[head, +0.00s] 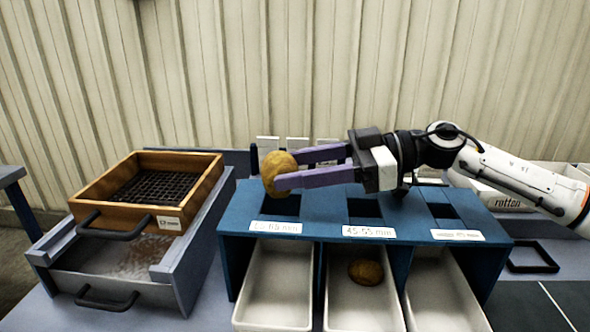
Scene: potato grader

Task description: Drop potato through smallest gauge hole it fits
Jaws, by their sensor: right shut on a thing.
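A brown potato (277,174) is held between the purple fingers of my right gripper (283,173), which is shut on it. It is over the leftmost hole of the blue gauge stand (318,215); whether it touches the hole's rim cannot be told. The left label (275,227) is partly unreadable, the middle label (368,232) seems to read 45-55 mm, and the right label (457,235) is unclear. Dark square holes show behind the middle and right labels. Another potato (366,271) lies in the middle white bin (345,311). My left gripper is not in view.
A wooden-framed sieve (205,185) with black handle sits on a grey stand (185,270) at left. The left white bin (278,290) looks empty, as does the right one (440,290). A bin marked "rotten" (508,203) and a black square frame (532,256) are at right.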

